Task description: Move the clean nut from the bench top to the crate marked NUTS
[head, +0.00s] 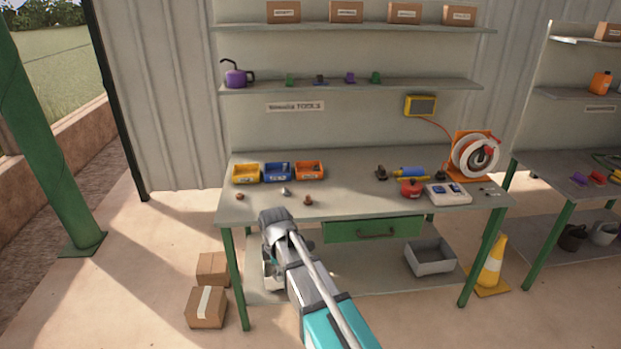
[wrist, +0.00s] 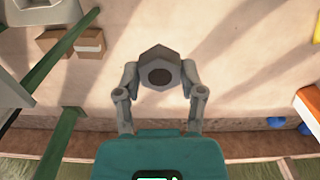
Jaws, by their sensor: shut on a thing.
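My gripper (wrist: 159,80) is shut on a grey hexagonal nut (wrist: 160,56) with a dark round hole. Its two fingers press on the nut's left and right sides, and the nut looks clean. The nut is over the floor in the wrist view. In the head view my wrist is in front of the bench's front edge and largely hides the fingers and nut. On the bench top (head: 345,196) stand a yellow crate (head: 245,180), a blue crate (head: 278,178) and an orange crate (head: 309,177). Their labels are too small to read.
Small brown pieces (head: 308,201) and a small grey piece (head: 285,191) lie in front of the crates. A red can (head: 410,189), a white box (head: 448,194) and a cable reel (head: 474,156) stand at the right. Cardboard boxes (head: 206,307) lie on the floor at the left.

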